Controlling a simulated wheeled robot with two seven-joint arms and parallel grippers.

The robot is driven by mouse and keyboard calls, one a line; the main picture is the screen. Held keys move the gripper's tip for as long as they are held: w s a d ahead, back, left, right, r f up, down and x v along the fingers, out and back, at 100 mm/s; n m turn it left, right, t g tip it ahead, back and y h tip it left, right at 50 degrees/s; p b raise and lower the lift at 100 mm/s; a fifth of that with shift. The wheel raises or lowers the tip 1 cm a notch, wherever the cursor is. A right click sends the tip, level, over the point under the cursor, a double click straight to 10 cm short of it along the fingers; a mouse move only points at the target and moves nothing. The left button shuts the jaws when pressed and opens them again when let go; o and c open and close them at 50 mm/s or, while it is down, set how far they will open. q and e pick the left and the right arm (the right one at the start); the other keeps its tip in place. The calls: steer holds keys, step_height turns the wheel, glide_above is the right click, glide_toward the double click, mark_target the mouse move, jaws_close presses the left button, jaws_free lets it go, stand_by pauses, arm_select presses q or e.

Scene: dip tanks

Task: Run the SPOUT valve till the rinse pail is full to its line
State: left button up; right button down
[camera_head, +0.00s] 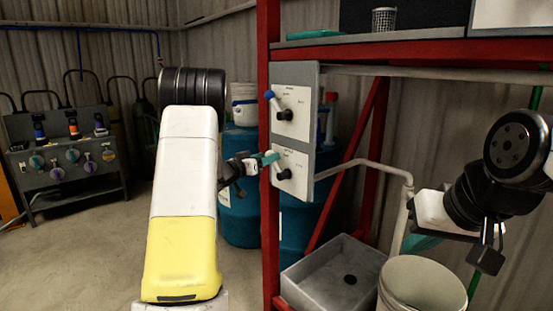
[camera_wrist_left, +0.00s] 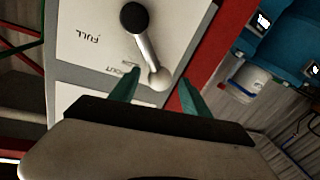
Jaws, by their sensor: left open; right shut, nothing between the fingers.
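The lower valve panel (camera_head: 294,166) is white on a red post, with a lever on a dark hub (camera_head: 284,174). My left gripper (camera_head: 268,159) is at this lever. In the left wrist view the lever (camera_wrist_left: 147,50) runs from a dark round end to a pale end between the open green fingers of my left gripper (camera_wrist_left: 158,92). Upside-down lettering reads "FULL" and partly "OUT". The pale pail (camera_head: 425,285) stands at lower right, cut by the frame edge; its line and water level cannot be made out. My right gripper (camera_head: 422,243) is shut and empty above the pail.
An upper valve with a blue-tipped handle (camera_head: 271,97) sits above. A grey basin (camera_head: 334,275) stands left of the pail. A pale pipe (camera_head: 398,215) bends down near the pail. Blue drums (camera_head: 240,215) stand behind the red post (camera_head: 270,230). Open floor lies at left.

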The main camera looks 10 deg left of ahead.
arm_select(q)
jaws_close()
stand_by(1.4)
